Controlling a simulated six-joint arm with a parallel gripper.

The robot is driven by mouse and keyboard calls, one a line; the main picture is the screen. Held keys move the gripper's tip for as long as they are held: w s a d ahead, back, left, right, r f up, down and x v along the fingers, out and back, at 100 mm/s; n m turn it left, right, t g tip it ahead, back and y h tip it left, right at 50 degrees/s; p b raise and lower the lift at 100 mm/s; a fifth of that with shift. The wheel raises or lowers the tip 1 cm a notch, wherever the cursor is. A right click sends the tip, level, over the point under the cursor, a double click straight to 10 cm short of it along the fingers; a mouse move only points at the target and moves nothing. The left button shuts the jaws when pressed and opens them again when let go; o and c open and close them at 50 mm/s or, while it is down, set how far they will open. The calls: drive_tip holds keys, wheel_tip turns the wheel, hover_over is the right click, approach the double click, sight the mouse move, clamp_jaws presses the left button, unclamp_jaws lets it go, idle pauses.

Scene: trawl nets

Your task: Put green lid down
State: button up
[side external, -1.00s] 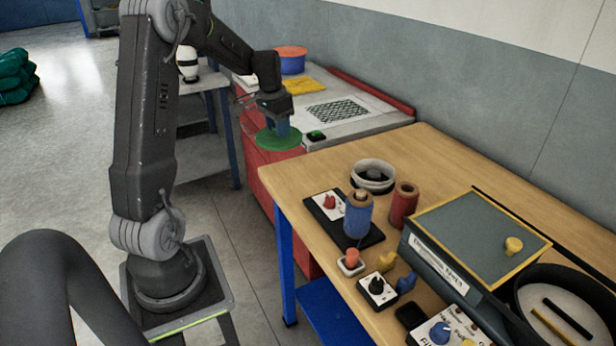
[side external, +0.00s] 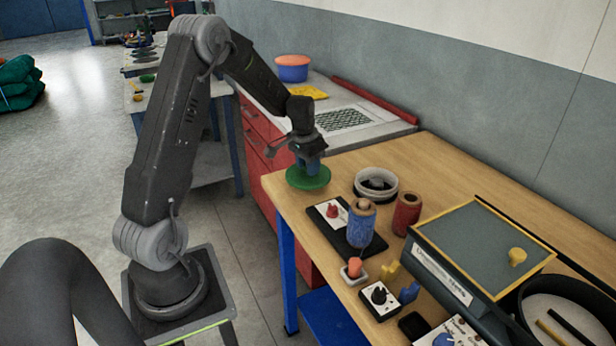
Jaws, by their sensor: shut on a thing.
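The green lid (side external: 308,179) is a round, flat disc in the side external view. It is at the left back corner of the wooden table (side external: 335,164). My gripper (side external: 308,166) is above the lid and shut on its middle. I cannot tell whether the lid touches the table top or is held a little above it. The fingertips are small and partly merge with the lid's top.
Right of the lid are a white ring-shaped dish (side external: 376,184), a blue spool (side external: 361,222) on a black board and a red spool (side external: 407,213). A grey case (side external: 480,245) stands farther right. A red cabinet (side external: 262,128) adjoins the table behind.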

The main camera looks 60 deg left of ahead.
drive_tip(key=shift+f, duration=1.95)
drive_tip(key=shift+f, duration=0.15)
drive_tip(key=o, duration=0.9)
